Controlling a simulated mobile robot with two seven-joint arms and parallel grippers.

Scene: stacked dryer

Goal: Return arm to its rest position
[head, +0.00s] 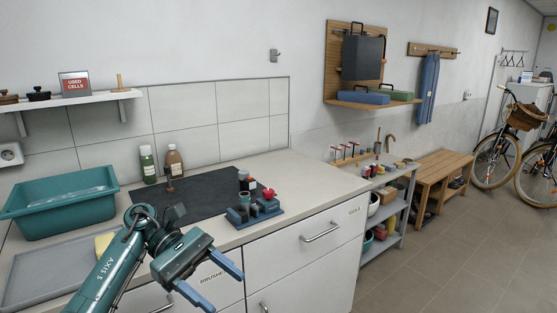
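My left arm reaches in from the bottom left, in front of the counter. Its teal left gripper (227,293) has two blue fingers spread apart, with nothing between them. The fingers point down and to the right, in front of the drawer fronts below the counter edge. No object is seen in its grasp. My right arm and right gripper are not in the head view.
The counter (285,184) carries a teal basin (62,212), a grey tray (45,270), a yellow sponge, a dark mat (195,198), two bottles and a blue rack (254,216) of small items. A shelf unit (397,205) and wooden bench (443,165) stand right. Floor at lower right is clear.

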